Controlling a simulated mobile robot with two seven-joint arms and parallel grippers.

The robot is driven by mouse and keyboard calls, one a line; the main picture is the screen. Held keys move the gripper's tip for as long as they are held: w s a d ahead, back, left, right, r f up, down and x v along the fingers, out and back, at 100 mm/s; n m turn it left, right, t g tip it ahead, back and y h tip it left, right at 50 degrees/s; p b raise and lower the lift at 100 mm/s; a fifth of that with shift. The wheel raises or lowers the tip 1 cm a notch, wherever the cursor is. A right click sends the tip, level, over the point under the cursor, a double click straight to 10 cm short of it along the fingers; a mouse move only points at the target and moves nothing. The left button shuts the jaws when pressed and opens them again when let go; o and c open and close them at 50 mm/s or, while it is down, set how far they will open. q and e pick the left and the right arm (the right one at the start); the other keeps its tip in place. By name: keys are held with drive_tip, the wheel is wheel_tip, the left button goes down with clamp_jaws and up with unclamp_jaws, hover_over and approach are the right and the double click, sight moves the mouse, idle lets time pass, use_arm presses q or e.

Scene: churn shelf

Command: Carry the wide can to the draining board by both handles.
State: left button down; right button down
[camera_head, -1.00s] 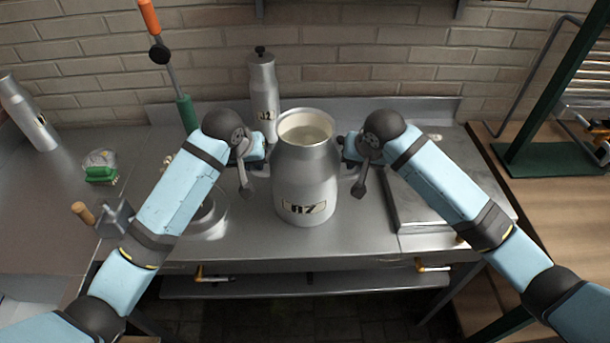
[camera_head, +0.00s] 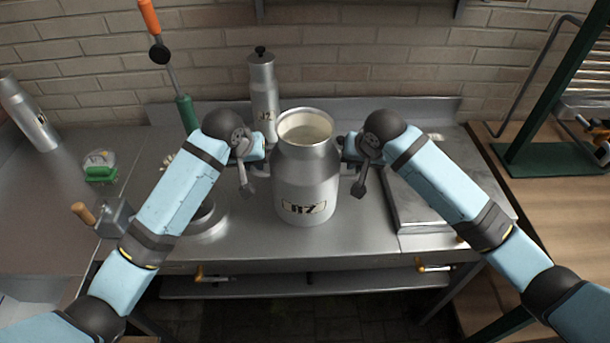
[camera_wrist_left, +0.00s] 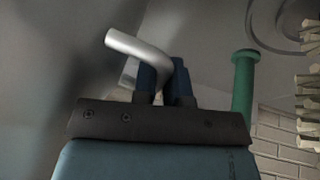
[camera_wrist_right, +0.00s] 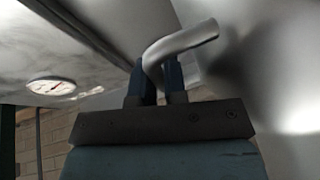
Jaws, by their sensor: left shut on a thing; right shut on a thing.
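The wide can (camera_head: 305,180) is a silver metal churn with an open top and a dark-marked label. It is upright between my two grippers in the middle of the head view; I cannot tell whether its base touches the counter. My left gripper (camera_head: 262,148) is shut on its left handle, a bent metal bar (camera_wrist_left: 138,45) in the left wrist view. My right gripper (camera_head: 349,150) is shut on its right handle, which shows in the right wrist view (camera_wrist_right: 182,42). I cannot tell for certain which surface is the draining board.
A slim lidded can (camera_head: 263,95) stands behind. Another can (camera_head: 30,115) is at far left, with a green-based item (camera_head: 100,172) and a wooden-handled block (camera_head: 115,217) nearer. A flat rimmed panel (camera_head: 425,213) is right, partly behind my arm. A green-handled pole (camera_head: 187,112) stands back left.

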use_arm(q)
drive_tip(key=shift+w+r, duration=0.1)
drive_tip(key=shift+r, duration=0.1)
use_arm(e)
drive_tip(key=shift+w+r, duration=0.1)
drive_tip(key=shift+r, duration=0.1)
